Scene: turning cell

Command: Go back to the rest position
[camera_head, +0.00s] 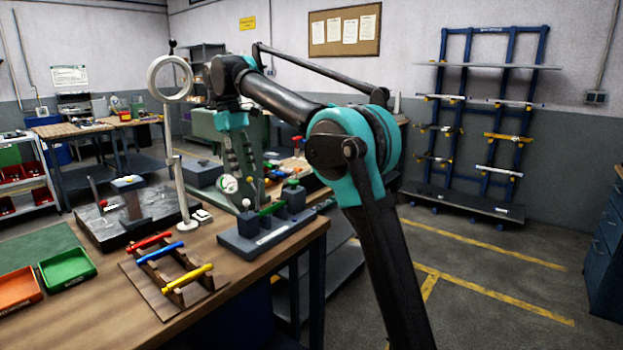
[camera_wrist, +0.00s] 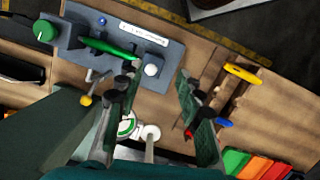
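My gripper (camera_head: 243,185) hangs from the teal and black arm, pointing down over the wooden bench, above and behind the grey fixture (camera_head: 252,240). In the wrist view my gripper (camera_wrist: 156,88) has its two dark fingers well apart, with nothing held between them. A green rod (camera_head: 270,208) lies in the fixture; it also shows in the wrist view (camera_wrist: 108,48). A wooden rack (camera_head: 150,290) on the bench holds a red rod (camera_head: 150,241), a blue rod (camera_head: 160,251) and a yellow rod (camera_head: 187,279).
A ring lamp (camera_head: 152,80) on a white post stands close left of my gripper. A dark plate (camera_head: 90,222) with a gauge stand, an orange tray (camera_head: 18,290) and a green tray (camera_head: 66,269) share the bench. Open floor (camera_head: 490,270) lies right, before a blue wall rack (camera_head: 485,125).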

